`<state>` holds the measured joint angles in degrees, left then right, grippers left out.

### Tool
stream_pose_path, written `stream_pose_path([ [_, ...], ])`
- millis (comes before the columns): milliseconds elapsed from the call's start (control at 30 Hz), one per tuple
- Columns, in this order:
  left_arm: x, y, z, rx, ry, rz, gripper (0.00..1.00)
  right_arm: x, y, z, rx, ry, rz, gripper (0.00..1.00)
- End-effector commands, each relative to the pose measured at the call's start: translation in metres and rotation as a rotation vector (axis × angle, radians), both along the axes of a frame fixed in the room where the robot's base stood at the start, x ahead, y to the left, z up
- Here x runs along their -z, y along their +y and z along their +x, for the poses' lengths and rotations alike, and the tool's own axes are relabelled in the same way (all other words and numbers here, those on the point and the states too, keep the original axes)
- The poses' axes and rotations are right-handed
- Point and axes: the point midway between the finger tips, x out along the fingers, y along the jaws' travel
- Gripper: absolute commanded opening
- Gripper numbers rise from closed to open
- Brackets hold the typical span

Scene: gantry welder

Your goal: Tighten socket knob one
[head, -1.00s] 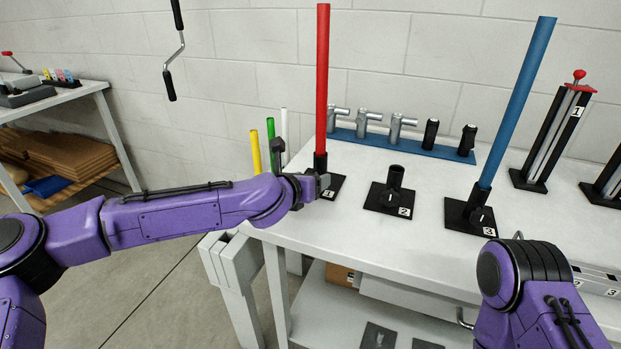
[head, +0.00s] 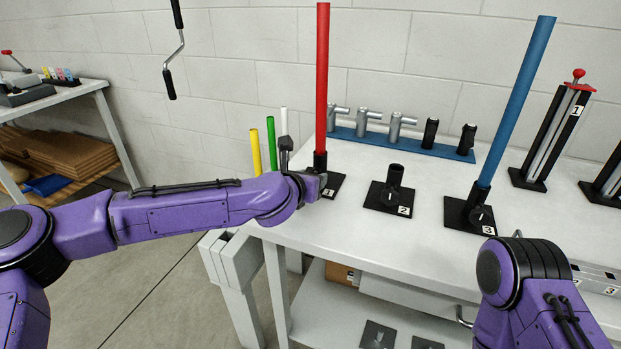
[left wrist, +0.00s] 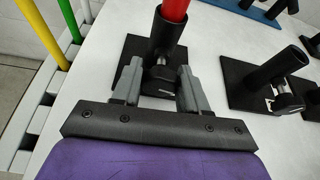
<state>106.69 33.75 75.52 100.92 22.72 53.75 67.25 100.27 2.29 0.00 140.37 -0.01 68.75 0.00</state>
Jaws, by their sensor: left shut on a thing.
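Socket one (head: 326,186) is a black socket on a square plate at the table's left edge, with a red tube (head: 322,80) upright in it. The socket also shows in the left wrist view (left wrist: 130,55). Its black knob (left wrist: 160,73) sits low on the near side, between my left fingers. My left gripper (head: 319,183), also in the left wrist view (left wrist: 158,88), is shut on the knob. The knob is mostly hidden by the gripper in the head view. My right arm shows at the lower right, but its gripper is out of view.
Socket two (head: 393,196) is empty. Socket three (head: 470,212) holds a tilted blue tube (head: 516,105). A blue rack (head: 347,136) with several fittings stands behind. Yellow, green and white rods (head: 271,143) stand left of the table. Table between sockets is clear.

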Motion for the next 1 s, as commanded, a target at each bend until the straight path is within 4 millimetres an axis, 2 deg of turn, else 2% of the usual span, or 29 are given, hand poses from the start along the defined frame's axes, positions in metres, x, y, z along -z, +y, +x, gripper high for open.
stream_pose_path([
  [1000, 0.0005, -0.004, -0.0009, 0.0, -0.288, 0.875, 0.13, -0.0018, -0.0001, 0.0, 0.0, 0.0, 0.0, 0.43],
])
